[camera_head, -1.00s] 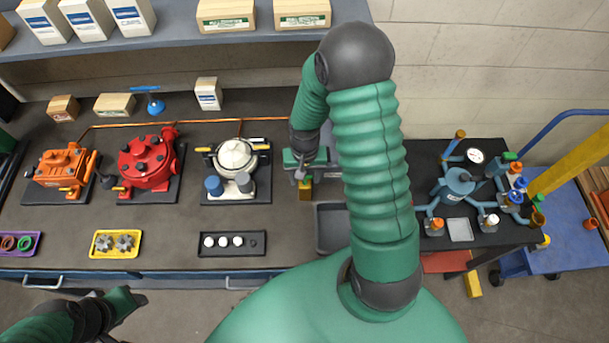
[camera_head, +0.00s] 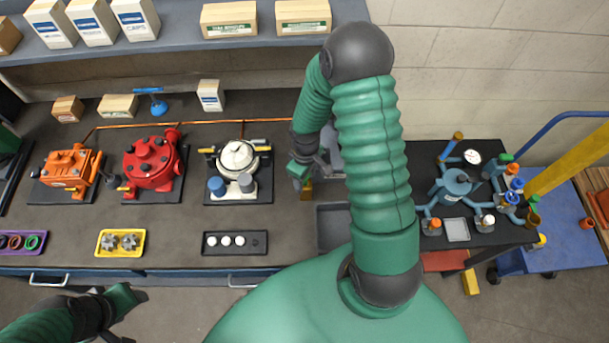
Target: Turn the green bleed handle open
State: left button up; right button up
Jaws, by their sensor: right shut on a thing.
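My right gripper (camera_head: 299,181) is low over the bench at a grey unit (camera_head: 331,155), mostly covered by my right arm. The gripper is tilted and shut on a small part there. Its fingers and wrist cover that part, which I take to be the green bleed handle; its exact angle cannot be seen. A yellow piece (camera_head: 306,190) shows just beside the fingertips. My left gripper (camera_head: 134,318) is at the lower left, in front of the bench, with its dark fingers apart and empty.
An orange pump (camera_head: 68,168), a red pump (camera_head: 151,160) and a cream pump (camera_head: 238,158) stand left of the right gripper. Small trays line the bench front.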

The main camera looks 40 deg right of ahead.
jog(key=n, duration=0.1)
jog(key=n+p, duration=0.1)
jog(key=n, duration=0.1)
jog(key=shift+d+r+n, duration=0.1)
jog(key=shift+r+n, duration=0.1)
jog(key=shift+n, duration=0.1)
jog(key=shift+w+n+p, duration=0.1)
jog(key=shift+n+p, duration=0.75)
jog(key=shift+n, duration=0.95)
jog(key=o, duration=1.2)
jog(key=shift+o, duration=0.9)
